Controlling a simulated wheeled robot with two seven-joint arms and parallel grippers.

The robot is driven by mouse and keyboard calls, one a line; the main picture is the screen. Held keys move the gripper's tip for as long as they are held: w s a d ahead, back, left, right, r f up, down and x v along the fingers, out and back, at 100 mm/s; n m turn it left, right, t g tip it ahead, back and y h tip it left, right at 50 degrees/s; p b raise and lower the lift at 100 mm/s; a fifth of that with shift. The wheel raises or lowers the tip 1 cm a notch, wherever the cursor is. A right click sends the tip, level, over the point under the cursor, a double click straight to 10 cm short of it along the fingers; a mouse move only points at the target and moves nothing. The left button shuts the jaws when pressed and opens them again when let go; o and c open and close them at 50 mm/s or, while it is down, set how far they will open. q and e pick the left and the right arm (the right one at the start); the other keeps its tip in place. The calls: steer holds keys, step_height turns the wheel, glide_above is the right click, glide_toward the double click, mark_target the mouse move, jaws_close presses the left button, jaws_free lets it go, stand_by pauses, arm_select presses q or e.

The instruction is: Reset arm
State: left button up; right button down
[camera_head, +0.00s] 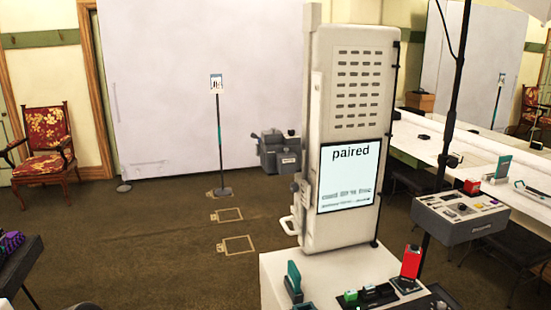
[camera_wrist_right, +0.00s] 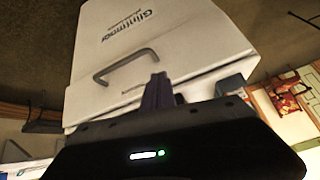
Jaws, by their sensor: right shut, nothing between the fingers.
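My right gripper (camera_wrist_right: 158,82) shows in the right wrist view with its dark purple fingers together and nothing between them. The fingers appear in front of a white box (camera_wrist_right: 190,40) printed "Glintmax" or similar, with a grey bar handle (camera_wrist_right: 123,66). I cannot tell whether the fingers touch the box. Neither of my grippers shows in the head view, and the left is in no view.
A tall white cabinet (camera_head: 345,100) with a screen reading "paired" (camera_head: 347,178) stands at centre right. Near its base are a red block (camera_head: 411,262) and a teal item (camera_head: 293,278). A grey control box (camera_head: 462,215) is at right. Floor (camera_head: 140,240) at left is mostly open.

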steer(key=s+a+f+g, duration=0.2)
steer(key=s+a+f, duration=0.2)
steer(key=s+a, duration=0.3)
steer(key=s+a+f+m+g+y, duration=0.1)
steer(key=s+a+f+g, duration=0.1)
steer(key=s+a+f, duration=0.2)
steer(key=s+a+f+m+g+y, duration=0.1)
steer(key=s+a+f, duration=0.3)
steer(key=s+a, duration=0.7)
steer(key=shift+s+f+g, duration=0.25)
steer(key=shift+s+g, duration=0.3)
steer(key=shift+g, duration=0.35)
